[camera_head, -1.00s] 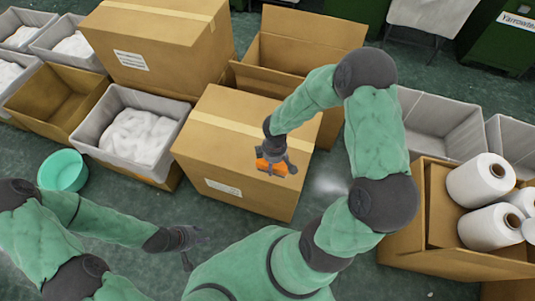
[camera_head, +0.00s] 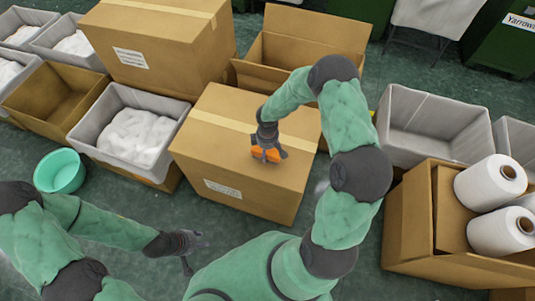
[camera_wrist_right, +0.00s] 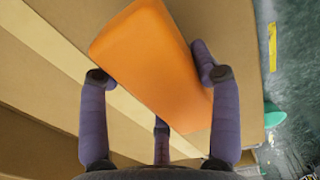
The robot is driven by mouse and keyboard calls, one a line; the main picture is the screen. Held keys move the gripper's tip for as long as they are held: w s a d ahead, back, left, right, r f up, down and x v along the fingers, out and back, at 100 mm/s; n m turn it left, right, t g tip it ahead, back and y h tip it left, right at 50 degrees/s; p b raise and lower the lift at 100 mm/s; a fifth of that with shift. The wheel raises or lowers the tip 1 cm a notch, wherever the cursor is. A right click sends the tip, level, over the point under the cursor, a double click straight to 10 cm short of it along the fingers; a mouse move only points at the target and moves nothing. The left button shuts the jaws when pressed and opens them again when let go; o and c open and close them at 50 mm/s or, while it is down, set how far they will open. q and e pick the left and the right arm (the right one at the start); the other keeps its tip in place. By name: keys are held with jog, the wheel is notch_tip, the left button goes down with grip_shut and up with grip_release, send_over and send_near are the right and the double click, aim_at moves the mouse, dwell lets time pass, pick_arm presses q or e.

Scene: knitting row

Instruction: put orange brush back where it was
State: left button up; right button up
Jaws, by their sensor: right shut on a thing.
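The orange brush (camera_head: 266,154) shows as a small orange block at the top of the closed cardboard box (camera_head: 222,150) in the head view. In the right wrist view the brush (camera_wrist_right: 150,60) fills the space between the fingers, with the box top and its pale tape behind it. My right gripper (camera_head: 268,148) is shut on the brush, over the box top near its right side. I cannot tell whether the brush touches the box. My left gripper (camera_head: 190,250) is low at the left, over the floor, away from the brush; its fingers look spread apart and empty.
A grey bin with white cloth (camera_head: 85,128) stands left of the box, and a teal bucket (camera_head: 60,173) is on the floor. An open carton (camera_head: 290,50) is behind. An empty grey bin (camera_head: 430,120) and a carton with white cones (camera_head: 405,225) stand at right.

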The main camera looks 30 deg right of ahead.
jog(key=shift+f+b, duration=0.3)
jog(key=shift+f, duration=0.6)
jog(key=shift+r, duration=0.1)
jog(key=o, duration=1)
